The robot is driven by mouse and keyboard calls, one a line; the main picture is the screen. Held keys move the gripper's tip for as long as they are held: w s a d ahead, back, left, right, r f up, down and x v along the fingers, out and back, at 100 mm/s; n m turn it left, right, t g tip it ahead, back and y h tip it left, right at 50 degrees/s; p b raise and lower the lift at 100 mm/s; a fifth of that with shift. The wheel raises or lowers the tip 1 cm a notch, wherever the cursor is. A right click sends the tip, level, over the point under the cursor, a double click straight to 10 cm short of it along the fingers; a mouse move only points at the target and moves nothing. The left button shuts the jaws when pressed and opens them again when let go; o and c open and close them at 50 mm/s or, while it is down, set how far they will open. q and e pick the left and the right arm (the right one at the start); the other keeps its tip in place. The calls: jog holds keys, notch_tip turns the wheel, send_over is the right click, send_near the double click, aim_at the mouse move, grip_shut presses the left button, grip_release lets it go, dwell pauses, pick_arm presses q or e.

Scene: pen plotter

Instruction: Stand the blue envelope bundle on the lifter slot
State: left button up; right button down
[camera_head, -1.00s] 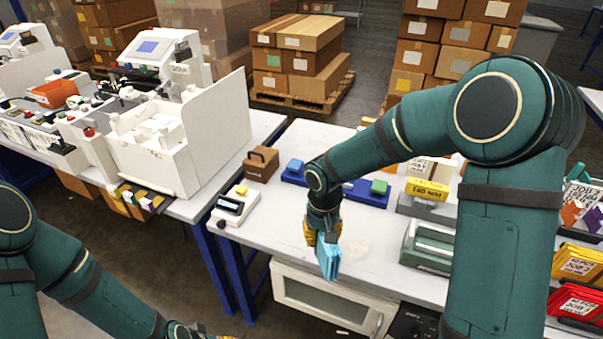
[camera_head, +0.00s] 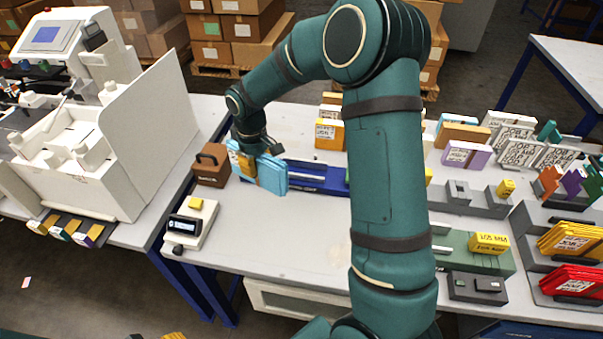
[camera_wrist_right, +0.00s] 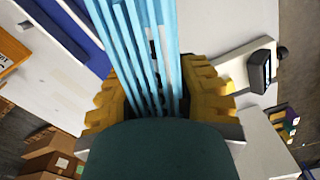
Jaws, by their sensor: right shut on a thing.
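The blue envelope bundle (camera_head: 262,172) is a stack of light blue envelopes, held upright on edge above the white table. My right gripper (camera_head: 256,165) is shut on it from above. In the right wrist view the bundle (camera_wrist_right: 145,50) runs between the two yellow fingers of the gripper (camera_wrist_right: 155,90). A long blue base (camera_head: 315,177) lies right behind and beside the bundle, partly hidden by it and my arm. I cannot tell which part is the lifter slot. Only a yellow tip of my left gripper (camera_head: 173,336) shows at the bottom edge; its jaws are cut off.
A brown box with a handle (camera_head: 210,165) stands close left of the bundle. A white device with a display (camera_head: 190,225) sits at the table's front left. A large white machine (camera_head: 110,140) is further left. Grey racks with envelopes (camera_head: 560,255) fill the right. The table front centre is clear.

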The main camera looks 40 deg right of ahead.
jog(key=d+r+n+b, duration=0.15)
jog(key=d+n, duration=0.25)
jog(key=d, duration=1.2)
notch_tip(320, 180, down, 9)
jog(key=shift+w+a+f+b, duration=0.1)
jog(key=shift+a+b, duration=0.05)
jog(key=shift+b, duration=0.7)
jog(key=shift+f, duration=0.15)
jog(key=c, duration=0.8)
grip_release()
notch_tip(320, 180, up, 12)
jog(key=p, duration=0.2)
jog(key=shift+r, duration=0.2)
